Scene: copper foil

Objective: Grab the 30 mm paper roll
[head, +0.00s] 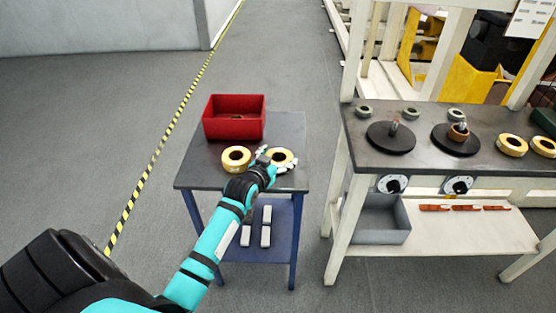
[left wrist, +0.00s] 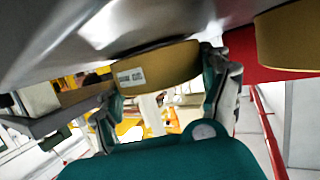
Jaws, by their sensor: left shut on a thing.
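A tan-yellow paper roll (head: 283,154) lies flat at the right side of the small blue table's dark top. My left gripper (head: 275,163) is at this roll and partly covers its near side. In the left wrist view the roll (left wrist: 170,66) sits between the two fingers of my left gripper (left wrist: 163,80), which is shut on it. A small white label shows on its side, too small to read. A second similar roll (head: 236,157) lies to the left, apart from the gripper; its edge (left wrist: 290,38) shows in the left wrist view. My right gripper is not in view.
A red bin (head: 233,128) stands behind the rolls on the blue table (head: 205,181). White-grey blocks (head: 266,214) lie on its lower shelf. A workbench (head: 365,150) to the right holds black discs (head: 391,147) and more rolls (head: 512,145). A floor gap separates the tables.

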